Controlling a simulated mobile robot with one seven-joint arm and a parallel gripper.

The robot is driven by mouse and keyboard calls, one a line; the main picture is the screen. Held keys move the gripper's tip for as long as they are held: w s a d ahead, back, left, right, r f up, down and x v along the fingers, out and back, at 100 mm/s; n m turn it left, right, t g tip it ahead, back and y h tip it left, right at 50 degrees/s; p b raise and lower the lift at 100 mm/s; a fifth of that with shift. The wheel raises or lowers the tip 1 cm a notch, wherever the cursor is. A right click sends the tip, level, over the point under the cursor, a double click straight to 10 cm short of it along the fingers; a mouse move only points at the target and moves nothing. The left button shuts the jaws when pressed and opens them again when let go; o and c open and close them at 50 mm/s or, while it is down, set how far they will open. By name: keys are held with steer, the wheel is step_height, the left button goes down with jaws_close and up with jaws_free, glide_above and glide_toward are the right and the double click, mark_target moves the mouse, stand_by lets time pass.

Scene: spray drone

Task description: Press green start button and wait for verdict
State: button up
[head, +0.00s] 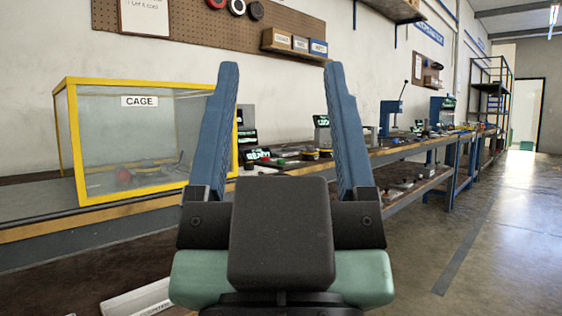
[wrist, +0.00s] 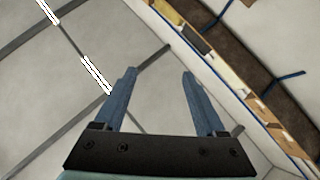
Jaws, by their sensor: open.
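My gripper (head: 284,80) is open and empty in the head view, raised in front of the bench with its two blue fingers pointing up. It also shows open in the wrist view (wrist: 159,72), against ceiling and wall. No green start button can be made out in either view. A small device with a lit green display reading like "READY" (head: 257,155) sits on the bench just right of the cage, seen between my fingers. Another dark unit with a green screen (head: 247,137) stands behind it, partly hidden by my left finger.
A yellow-framed clear box marked CAGE (head: 160,193) stands on the bench at left, with a drone-like object inside. The long bench (head: 400,154) runs back to the right with several devices. A pegboard (head: 190,30) hangs above. The floor (head: 500,240) at right is clear.

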jaws_close()
stand_by(1.7)
